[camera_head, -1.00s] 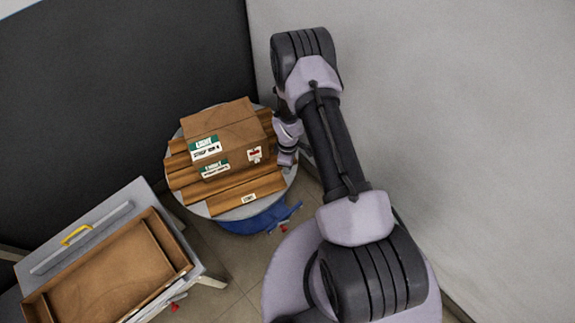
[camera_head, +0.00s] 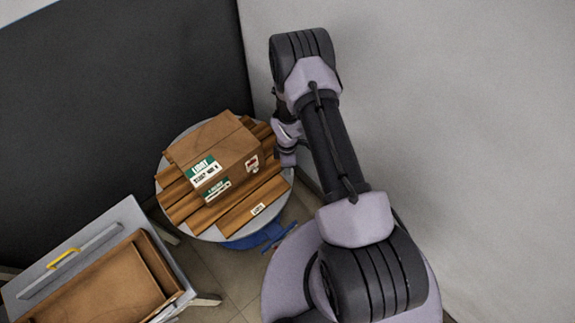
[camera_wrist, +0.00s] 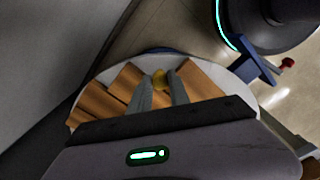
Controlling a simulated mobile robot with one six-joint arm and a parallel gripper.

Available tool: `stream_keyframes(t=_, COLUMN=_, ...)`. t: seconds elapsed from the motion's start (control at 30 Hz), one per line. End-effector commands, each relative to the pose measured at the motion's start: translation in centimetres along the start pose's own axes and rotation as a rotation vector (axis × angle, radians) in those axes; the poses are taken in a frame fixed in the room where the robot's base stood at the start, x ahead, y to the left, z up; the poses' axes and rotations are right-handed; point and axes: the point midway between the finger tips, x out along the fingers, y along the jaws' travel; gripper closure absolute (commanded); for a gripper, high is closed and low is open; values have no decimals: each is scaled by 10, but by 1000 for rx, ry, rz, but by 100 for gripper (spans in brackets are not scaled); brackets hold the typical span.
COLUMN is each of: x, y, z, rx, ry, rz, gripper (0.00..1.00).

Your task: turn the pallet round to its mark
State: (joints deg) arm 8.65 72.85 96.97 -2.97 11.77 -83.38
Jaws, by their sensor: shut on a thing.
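The wooden slatted pallet (camera_head: 240,213) lies on a round pale turntable (camera_head: 168,163), with a brown carton (camera_head: 225,150) on top. The carton and pallet sit slantwise in the head view. The pallet's slats (camera_wrist: 205,82) and the turntable's rim (camera_wrist: 238,70) also show in the wrist view. In the head view my wrist is at the turntable's right side and the fingertips are hidden. I cannot make out the mark.
A grey table (camera_head: 120,212) with a yellow-handled bar (camera_head: 62,260) and a brown tray (camera_head: 105,290) stands at lower left. A dark wall (camera_head: 110,75) is behind, a pale wall (camera_head: 470,110) at right. A blue base part (camera_head: 262,238) juts below the turntable.

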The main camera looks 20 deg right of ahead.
Motion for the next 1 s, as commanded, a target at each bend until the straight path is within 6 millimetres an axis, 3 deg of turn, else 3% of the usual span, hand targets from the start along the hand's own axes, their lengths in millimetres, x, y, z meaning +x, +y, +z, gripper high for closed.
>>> stream_keyframes(t=0.43, x=0, y=1, z=-1, rx=-6, ry=0, rz=2, gripper=100)
stream_keyframes(t=0.47, x=0, y=1, z=-1, rx=-6, ry=0, rz=2, gripper=72)
stream_keyframes(t=0.53, x=0, y=1, z=-1, rx=-6, ry=0, rz=1, gripper=58)
stream_keyframes(t=0.57, x=0, y=0, z=-1, rx=-5, ry=0, rz=1, gripper=56)
stream_keyframes(t=0.87, x=-2, y=0, z=0, rx=-4, ry=0, rz=1, gripper=56)
stream_keyframes(t=1.0, x=-24, y=1, z=0, rx=-5, ry=0, rz=2, gripper=56)
